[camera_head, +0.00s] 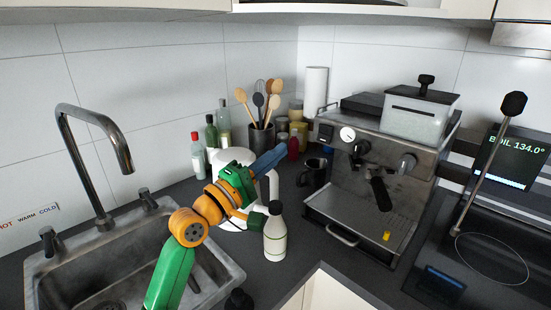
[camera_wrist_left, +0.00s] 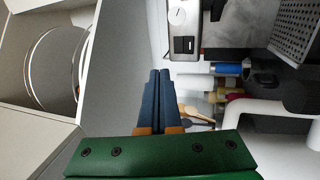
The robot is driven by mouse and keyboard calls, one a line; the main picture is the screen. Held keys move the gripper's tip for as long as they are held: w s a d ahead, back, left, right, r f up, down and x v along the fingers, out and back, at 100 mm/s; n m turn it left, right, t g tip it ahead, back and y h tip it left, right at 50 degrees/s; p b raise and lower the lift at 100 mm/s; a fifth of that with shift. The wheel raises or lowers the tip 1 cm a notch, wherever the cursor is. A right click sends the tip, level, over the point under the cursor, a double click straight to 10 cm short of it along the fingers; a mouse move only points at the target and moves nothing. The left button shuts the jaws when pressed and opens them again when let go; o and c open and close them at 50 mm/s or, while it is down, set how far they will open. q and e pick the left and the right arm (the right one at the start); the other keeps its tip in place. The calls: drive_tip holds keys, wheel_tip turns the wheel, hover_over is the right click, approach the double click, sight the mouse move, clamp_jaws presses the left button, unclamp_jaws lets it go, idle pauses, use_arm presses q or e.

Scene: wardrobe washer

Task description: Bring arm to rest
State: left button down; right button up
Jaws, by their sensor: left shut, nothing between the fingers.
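My left arm comes in from the lower left in the head view, green and orange, and reaches over the sink's right edge. My left gripper (camera_head: 270,160) has dark blue fingers that are shut and empty, pointing up and to the right in front of the utensil pot. In the left wrist view the two blue fingers (camera_wrist_left: 158,100) lie side by side with nothing between them. A white kettle-like vessel (camera_head: 232,157) stands behind the arm and is partly hidden by it. My right gripper is in neither view.
A white bottle with a dark cap (camera_head: 275,235) stands close to the arm. The steel sink (camera_head: 52,285) and its faucet (camera_head: 95,130) are at left. A coffee machine (camera_head: 375,170) and a hob (camera_head: 490,255) stand at right. A dark mug (camera_head: 312,174) stands beside the machine.

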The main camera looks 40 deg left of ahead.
use_arm(q)
drive_tip(key=s+d+f+m+g, duration=0.2)
drive_tip(key=d+f+m+g, duration=0.2)
drive_tip(key=f, duration=0.5)
drive_tip(key=s+d+f+m+g, duration=0.2)
drive_tip(key=d+f+m+g, duration=0.15)
drive_tip(key=f, duration=0.55)
drive_tip(key=s+d+f+m+g, duration=0.1)
drive_tip(key=d+f+m+g, duration=0.25)
drive_tip(key=f, duration=0.65)
drive_tip(key=s+d+f+m+g+y, duration=0.1)
drive_tip(key=s+d+f+m+g, duration=0.3)
drive_tip(key=s, duration=0.4)
drive_tip(key=s+d+f+m+g+y, duration=0.1)
drive_tip(key=s+f+m+g, duration=0.25)
drive_tip(key=s+f, duration=0.6)
drive_tip(key=f, duration=0.6)
drive_tip(key=s+f, duration=0.2)
drive_tip(key=f, duration=0.6)
drive_tip(key=s+a+f+g, duration=0.1)
drive_tip(key=s+a+f, duration=0.1)
drive_tip(key=s+f, duration=0.6)
drive_tip(key=s+m, duration=0.1)
drive_tip(key=s, duration=0.2)
drive_tip(key=shift+f, duration=0.4)
drive_tip(key=shift+g, duration=0.25)
